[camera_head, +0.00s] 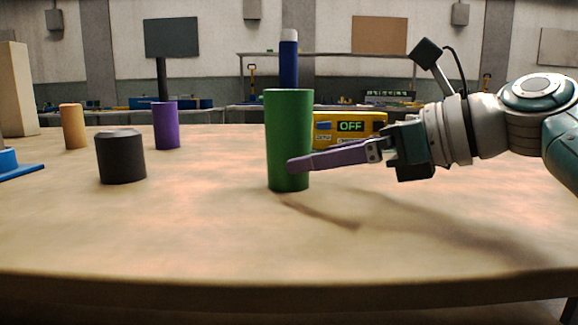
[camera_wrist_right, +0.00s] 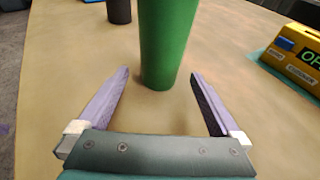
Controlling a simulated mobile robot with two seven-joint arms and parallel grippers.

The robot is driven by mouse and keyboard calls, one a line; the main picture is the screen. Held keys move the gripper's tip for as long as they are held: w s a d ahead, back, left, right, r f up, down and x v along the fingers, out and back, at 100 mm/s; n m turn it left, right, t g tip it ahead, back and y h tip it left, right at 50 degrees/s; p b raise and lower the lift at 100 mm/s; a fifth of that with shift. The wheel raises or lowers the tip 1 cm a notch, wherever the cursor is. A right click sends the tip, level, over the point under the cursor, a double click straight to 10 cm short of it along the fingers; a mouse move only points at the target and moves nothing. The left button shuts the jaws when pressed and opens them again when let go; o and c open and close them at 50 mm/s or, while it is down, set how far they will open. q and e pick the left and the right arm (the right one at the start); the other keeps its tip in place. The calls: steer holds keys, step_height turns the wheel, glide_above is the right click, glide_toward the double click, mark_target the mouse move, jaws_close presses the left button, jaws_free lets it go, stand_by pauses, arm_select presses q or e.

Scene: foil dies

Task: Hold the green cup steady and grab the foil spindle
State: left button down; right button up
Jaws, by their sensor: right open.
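The green cup (camera_head: 288,140) stands upright on the table in the middle of the head view; it also shows in the right wrist view (camera_wrist_right: 165,40). A blue cylinder with a white top (camera_head: 289,62), which looks like the foil spindle, rises above the cup's rim. Its lower part is hidden, so I cannot tell whether it is inside or behind the cup. My right gripper (camera_head: 293,165) is open, low at the cup, with one purple finger passing in front of it. In the wrist view, its fingertips (camera_wrist_right: 159,74) lie on either side of the cup, with gaps. My left gripper is out of view.
A yellow box with an "OFF" display (camera_head: 350,130) stands behind the right gripper. A dark grey cylinder (camera_head: 121,158), a purple cylinder (camera_head: 166,126) and a tan cylinder (camera_head: 73,127) stand to the left. A blue object (camera_head: 15,168) is at the left edge. The front table is clear.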

mark_target(304, 180)
steer(key=x, duration=0.3)
steer(key=shift+w+a+f, duration=0.1)
steer(key=shift+w+a, duration=0.05)
steer(key=shift+a, duration=0.1)
steer(key=shift+b+x, duration=0.45)
steer(key=shift+x, duration=0.3)
steer(key=c, duration=1)
steer(key=shift+o, duration=0.2)
